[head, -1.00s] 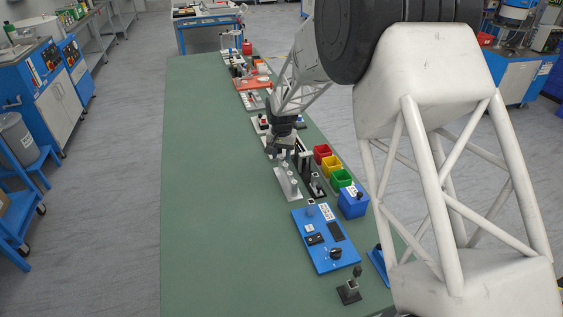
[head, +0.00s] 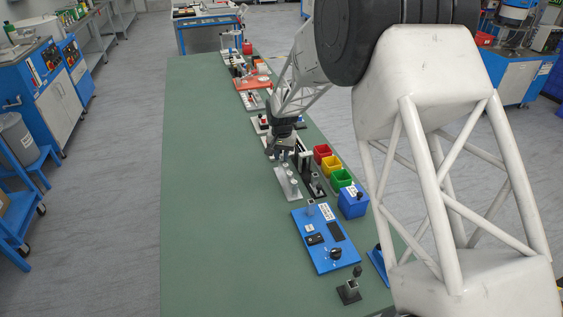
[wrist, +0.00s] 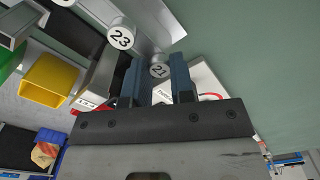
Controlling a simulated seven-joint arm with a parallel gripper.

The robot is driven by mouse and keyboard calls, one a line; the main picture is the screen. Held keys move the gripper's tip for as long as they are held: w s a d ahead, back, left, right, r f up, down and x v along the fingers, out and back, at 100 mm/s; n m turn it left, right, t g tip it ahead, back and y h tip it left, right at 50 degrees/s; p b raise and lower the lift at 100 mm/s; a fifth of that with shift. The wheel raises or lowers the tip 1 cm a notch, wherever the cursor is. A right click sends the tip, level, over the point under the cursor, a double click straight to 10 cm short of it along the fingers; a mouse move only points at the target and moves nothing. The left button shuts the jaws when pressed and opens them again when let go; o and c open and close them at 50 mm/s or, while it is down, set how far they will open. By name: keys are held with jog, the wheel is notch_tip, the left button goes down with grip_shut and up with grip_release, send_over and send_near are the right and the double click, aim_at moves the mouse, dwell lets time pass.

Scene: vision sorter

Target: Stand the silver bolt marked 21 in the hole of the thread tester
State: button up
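The silver bolt marked 21 (wrist: 160,71) shows in the wrist view, its round head between the two blue-grey fingers of my gripper (wrist: 160,82). The fingers sit close on both sides of the head; whether they touch it is not clear. Its shank is hidden. In the head view my gripper (head: 280,150) is low over the far end of the pale bolt rack (head: 291,193). A larger-looking bolt head marked 23 (wrist: 121,38) stands up and left of it in the wrist view. I cannot clearly make out the thread tester.
Red (head: 322,152), yellow (head: 332,165) and green (head: 342,179) bins stand right of the rack. A blue box (head: 353,204) and a blue panel (head: 323,250) with switches lie nearer. More stations line the table beyond the gripper. The green tabletop (head: 215,200) left is clear.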

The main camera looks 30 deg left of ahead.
aim_at(282, 157)
jog(key=shift+r, duration=0.2)
jog(key=shift+c, duration=0.2)
jog(key=shift+r, duration=2.85)
jog(key=shift+w+r, duration=0.1)
jog(key=w+a+r, duration=0.5)
jog(key=w+r, duration=0.1)
jog(key=w, duration=0.2)
jog(key=shift+a, duration=0.25)
jog(key=shift+f, duration=0.15)
jog(key=shift+f, duration=2.75)
jog(key=shift+f, duration=0.65)
